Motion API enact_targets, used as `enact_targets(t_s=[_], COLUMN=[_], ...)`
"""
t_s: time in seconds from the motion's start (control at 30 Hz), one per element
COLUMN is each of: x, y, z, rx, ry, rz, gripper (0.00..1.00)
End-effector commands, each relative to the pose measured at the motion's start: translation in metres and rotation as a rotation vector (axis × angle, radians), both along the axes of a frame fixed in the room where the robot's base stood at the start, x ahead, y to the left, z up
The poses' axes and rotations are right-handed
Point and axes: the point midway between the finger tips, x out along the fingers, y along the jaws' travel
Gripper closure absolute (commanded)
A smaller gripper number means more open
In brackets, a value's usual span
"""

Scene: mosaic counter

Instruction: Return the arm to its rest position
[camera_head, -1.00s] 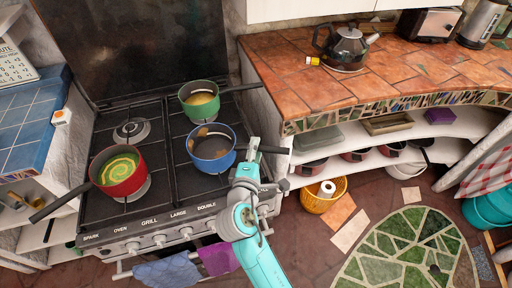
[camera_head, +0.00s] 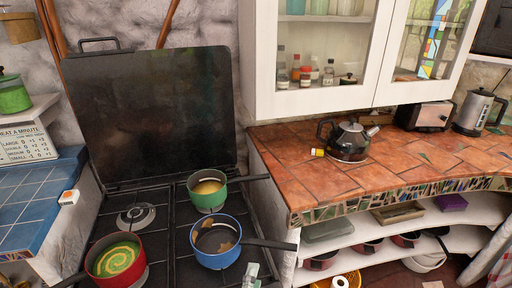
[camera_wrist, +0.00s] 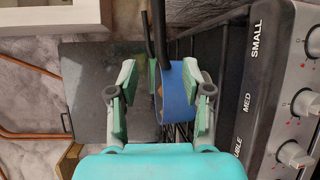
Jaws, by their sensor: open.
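My gripper (camera_wrist: 159,88) is open and empty in the wrist view, with its two fingers spread to either side. Only a small grey part of my gripper (camera_head: 251,276) shows at the bottom edge of the head view, beside the blue pan. The rest of my arm is out of that view. The blue pan (camera_head: 216,257) stands on the stove with its dark handle pointing right. In the wrist view the blue pan (camera_wrist: 178,97) shows in the gap between the fingers, beyond them; the fingers do not hold it.
A green pan (camera_head: 207,198) and a red pan (camera_head: 116,268) also stand on the stove (camera_head: 165,235). A raised dark lid (camera_head: 150,110) stands behind. A kettle (camera_head: 349,142) is on the tiled counter (camera_head: 285,150), below a white cabinet (camera_head: 250,60). Shelves (camera_head: 335,240) hold pots.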

Motion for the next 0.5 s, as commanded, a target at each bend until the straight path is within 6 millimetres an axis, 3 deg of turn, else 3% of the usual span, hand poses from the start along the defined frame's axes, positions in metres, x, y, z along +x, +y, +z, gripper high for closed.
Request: enact_targets(t_s=[0.13,0.27,0.5], x=[-0.006,-0.023,-0.074], y=[-0.016,-0.042,-0.088], z=[-0.021,-0.054,-0.108], rx=[0.028,0.107,0.334], ry=[0.021,0.059,0.133], rz=[0.024,0.068,0.127], gripper=[0.51,0.51,0.51])
